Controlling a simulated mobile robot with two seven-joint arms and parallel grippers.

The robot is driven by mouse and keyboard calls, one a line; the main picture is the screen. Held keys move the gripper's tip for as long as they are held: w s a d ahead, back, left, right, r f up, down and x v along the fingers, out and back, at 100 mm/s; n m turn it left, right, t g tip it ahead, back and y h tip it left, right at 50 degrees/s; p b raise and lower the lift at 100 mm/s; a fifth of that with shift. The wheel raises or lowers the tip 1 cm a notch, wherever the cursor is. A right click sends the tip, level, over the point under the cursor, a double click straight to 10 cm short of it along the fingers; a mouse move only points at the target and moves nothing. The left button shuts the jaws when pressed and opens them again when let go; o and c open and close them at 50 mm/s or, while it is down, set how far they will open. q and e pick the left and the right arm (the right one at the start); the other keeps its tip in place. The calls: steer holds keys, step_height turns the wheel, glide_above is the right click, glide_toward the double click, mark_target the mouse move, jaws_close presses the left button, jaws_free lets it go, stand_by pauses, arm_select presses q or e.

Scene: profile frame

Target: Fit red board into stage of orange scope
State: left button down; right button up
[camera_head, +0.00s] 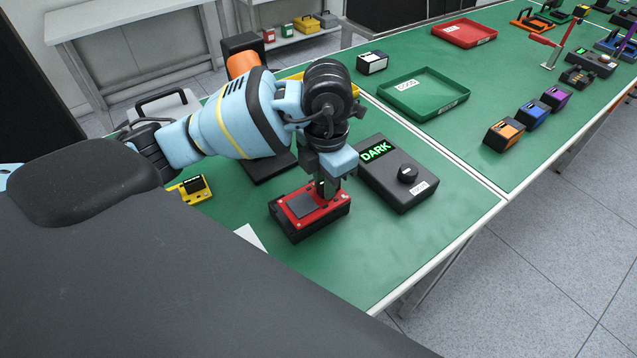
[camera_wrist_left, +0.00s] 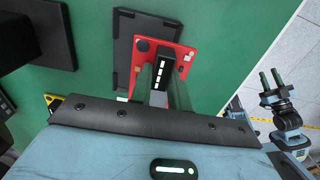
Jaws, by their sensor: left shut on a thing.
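The red board (camera_head: 322,212) has a grey square and dark parts; it shows over a black block-like holder (camera_head: 300,235) in the head view. In the left wrist view the red board (camera_wrist_left: 178,58) overlaps the right side of the black holder (camera_wrist_left: 124,50); I cannot tell whether they touch. My left gripper (camera_head: 327,190) points down, shut on the board at a dark upright part with pale marks. The orange scope (camera_head: 242,64) stands behind my left arm, its dark base (camera_head: 268,168) partly showing; its stage is hidden. My right gripper (camera_wrist_left: 270,77) is open and empty in the left wrist view.
A black box with a lit DARK display (camera_head: 376,151) and a knob stands close right of the gripper. A yellow board (camera_head: 194,190) lies left. A green tray (camera_head: 424,92) and a red tray (camera_head: 465,33) sit farther back. The green table front right is clear.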

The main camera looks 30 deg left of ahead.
mark_target(319, 186)
arm_select(q)
steer(key=shift+w+a+f, duration=0.1)
steer(key=shift+w+a, duration=0.5)
steer(key=shift+a, duration=0.2)
steer(key=f, duration=0.3)
steer(key=shift+w+a, duration=0.15)
steer(key=shift+a, duration=0.2)
steer(key=shift+f, duration=0.3)
steer(key=shift+f, duration=0.1)
steer(key=c, duration=1.3)
jaws_free()
step_height(319, 186, up, 12)
steer(key=shift+r+p, duration=0.1)
steer(key=shift+p, duration=0.4)
